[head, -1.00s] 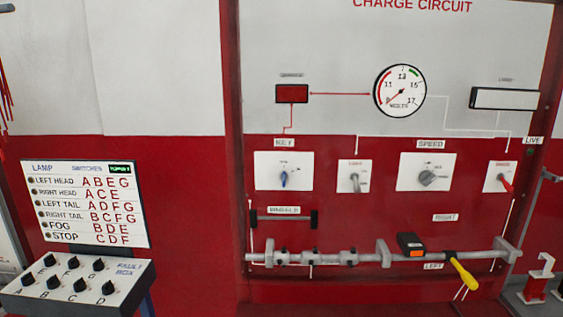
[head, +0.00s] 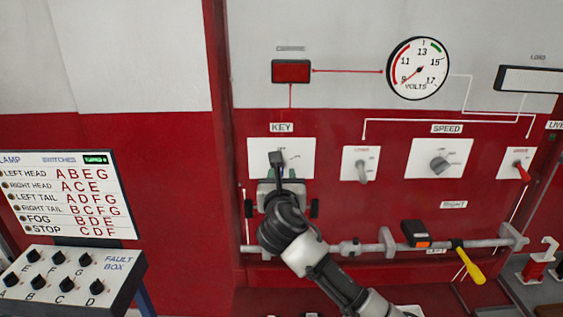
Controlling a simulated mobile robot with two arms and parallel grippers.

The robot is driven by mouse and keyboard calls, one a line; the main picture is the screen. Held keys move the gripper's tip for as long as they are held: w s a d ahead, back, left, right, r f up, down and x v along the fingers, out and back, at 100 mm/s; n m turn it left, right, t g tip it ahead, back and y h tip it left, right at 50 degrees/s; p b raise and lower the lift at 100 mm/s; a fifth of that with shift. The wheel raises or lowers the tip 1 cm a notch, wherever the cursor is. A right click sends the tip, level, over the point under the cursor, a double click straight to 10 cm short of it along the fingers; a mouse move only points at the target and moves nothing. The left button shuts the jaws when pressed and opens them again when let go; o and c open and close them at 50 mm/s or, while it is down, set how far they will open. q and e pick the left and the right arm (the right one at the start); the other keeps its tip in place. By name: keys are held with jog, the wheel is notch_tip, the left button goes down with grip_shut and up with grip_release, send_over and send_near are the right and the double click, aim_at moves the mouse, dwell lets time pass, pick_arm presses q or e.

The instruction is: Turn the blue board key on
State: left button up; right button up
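The white KEY plate (head: 304,150) is on the red board under the KEY label. The blue key at its middle is mostly hidden now behind my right gripper (head: 278,162). The gripper's dark fingertips are in front of the plate, over the key's place. I cannot tell whether they are touching the key or are shut on it. The key's present angle cannot be made out. My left gripper is not in view.
A grey rail (head: 372,246) with brackets runs below the plate, partly behind my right arm. A black device (head: 416,232) and a yellow-handled tool (head: 470,266) are on it. The fault box (head: 68,276) stands at the left. A voltmeter (head: 418,68) is above.

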jog(key=shift+w+f+p, duration=0.15)
jog(key=shift+w+p, duration=0.2)
jog(key=shift+w, duration=2.75)
jog(key=c, duration=0.6)
